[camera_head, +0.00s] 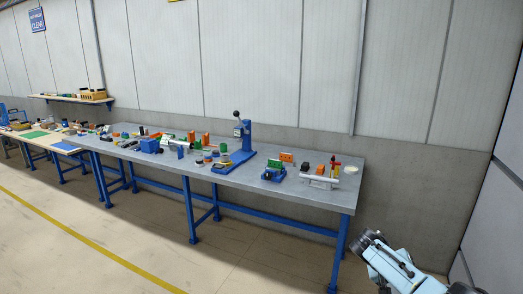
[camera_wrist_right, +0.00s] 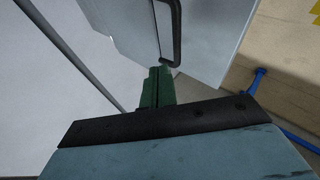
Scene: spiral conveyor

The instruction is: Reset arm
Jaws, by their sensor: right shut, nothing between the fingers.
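My right gripper (camera_wrist_right: 158,75) shows in the right wrist view as two dark green fingers pressed together. It is shut, with nothing between the fingers. In the head view, parts of my light blue right arm show at the bottom right, beside the right end of the workbench and clear of it. My left gripper is in neither view.
A long grey workbench (camera_head: 230,178) on blue legs carries a blue press (camera_head: 241,140) and several small coloured parts. A wooden-topped bench stands farther left. In the right wrist view, a grey panel with a black handle (camera_wrist_right: 174,35) lies just beyond the fingers. Open floor with a yellow line (camera_head: 85,236) fills the front left.

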